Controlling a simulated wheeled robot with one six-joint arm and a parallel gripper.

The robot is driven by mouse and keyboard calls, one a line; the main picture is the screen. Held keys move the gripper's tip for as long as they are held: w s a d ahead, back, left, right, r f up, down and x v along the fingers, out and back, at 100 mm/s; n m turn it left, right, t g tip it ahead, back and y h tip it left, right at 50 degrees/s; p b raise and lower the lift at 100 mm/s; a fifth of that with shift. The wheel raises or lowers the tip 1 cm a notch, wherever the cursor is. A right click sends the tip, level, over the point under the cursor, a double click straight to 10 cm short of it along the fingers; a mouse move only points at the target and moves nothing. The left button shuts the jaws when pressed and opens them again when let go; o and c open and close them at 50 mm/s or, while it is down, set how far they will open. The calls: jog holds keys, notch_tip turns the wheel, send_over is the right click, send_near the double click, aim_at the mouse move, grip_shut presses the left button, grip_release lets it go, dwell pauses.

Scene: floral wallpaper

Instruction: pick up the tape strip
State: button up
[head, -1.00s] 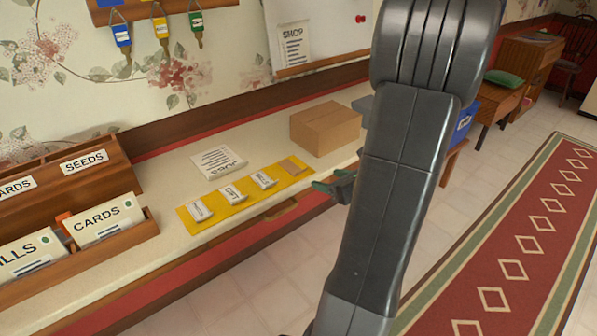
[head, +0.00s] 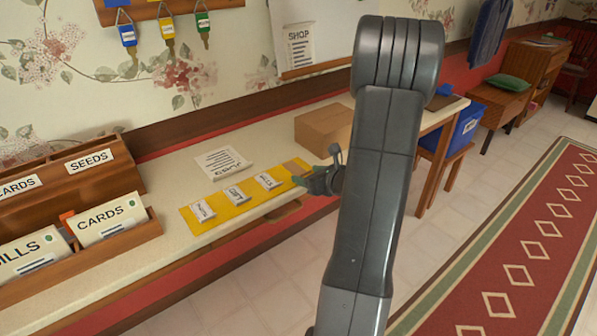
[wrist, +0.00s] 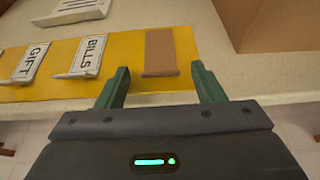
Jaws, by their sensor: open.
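The tape strip (wrist: 160,52) is a flat brown piece on the right end of the yellow mat (wrist: 110,93), right of the BILLS packet (wrist: 88,56). In the head view the tape strip (head: 294,166) shows at the mat's right end, partly close behind my gripper. My gripper (wrist: 159,86) is open and empty, its two green fingers apart. In the wrist view the fingertips are just short of the strip's near end, with the strip between their lines. In the head view my gripper (head: 318,170) hangs by the table's front edge.
A cardboard box (head: 323,128) stands behind the mat, to the right. White labelled packets (head: 237,193) lie along the mat, and a printed sheet (head: 222,162) lies behind them. A wooden card rack (head: 70,190) stands at left.

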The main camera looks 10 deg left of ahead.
jog(key=c, duration=1.1)
jog(key=shift+o, duration=0.2)
